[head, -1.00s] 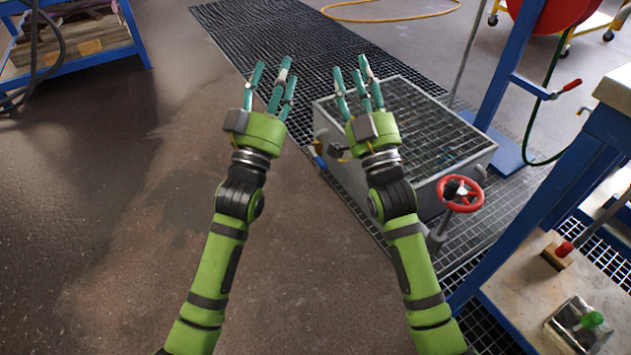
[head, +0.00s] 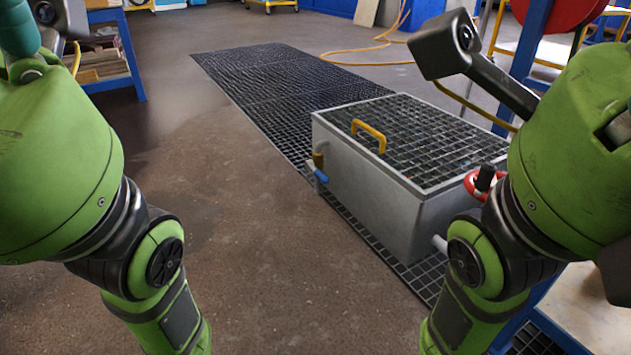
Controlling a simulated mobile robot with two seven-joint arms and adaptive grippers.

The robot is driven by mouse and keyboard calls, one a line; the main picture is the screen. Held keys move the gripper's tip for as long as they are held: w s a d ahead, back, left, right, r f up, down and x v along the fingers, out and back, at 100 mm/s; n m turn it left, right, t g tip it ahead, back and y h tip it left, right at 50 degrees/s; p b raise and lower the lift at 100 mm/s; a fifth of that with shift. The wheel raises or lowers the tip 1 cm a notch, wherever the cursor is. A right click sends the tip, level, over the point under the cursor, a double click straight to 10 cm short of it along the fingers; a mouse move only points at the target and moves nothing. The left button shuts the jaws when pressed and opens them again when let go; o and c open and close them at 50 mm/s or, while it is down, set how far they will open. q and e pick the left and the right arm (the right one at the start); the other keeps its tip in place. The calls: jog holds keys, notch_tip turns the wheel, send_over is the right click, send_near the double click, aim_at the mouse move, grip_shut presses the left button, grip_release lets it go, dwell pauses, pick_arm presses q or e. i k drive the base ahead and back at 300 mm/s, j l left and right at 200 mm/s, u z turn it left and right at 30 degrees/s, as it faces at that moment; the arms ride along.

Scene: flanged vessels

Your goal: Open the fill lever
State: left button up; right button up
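A grey metal tank (head: 365,190) with a grated top stands on the floor grating, right of centre. A yellow handle (head: 369,134) stands up at its near top edge. A small brass valve with a blue lever (head: 320,177) is low on its left end. No label shows which one is the fill lever. My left gripper (head: 20,35) is large at the upper left, with a bit of a teal finger showing. My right gripper (head: 580,150) is large at the right, its fingers out of frame. Both are close to the camera and apart from the tank.
A red handwheel (head: 474,185) at the tank's right is partly hidden by my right arm. A blue frame (head: 535,45) with a red reel stands behind it. A yellow hose (head: 375,50) lies beyond. The brown floor (head: 240,220) left of the tank is clear.

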aim_at(309, 164)
jog(key=i+u, duration=0.4)
jog(key=i, duration=0.15)
jog(key=i+l+u, duration=0.1)
jog(key=i+u, duration=0.35)
jog(key=i, duration=0.1)
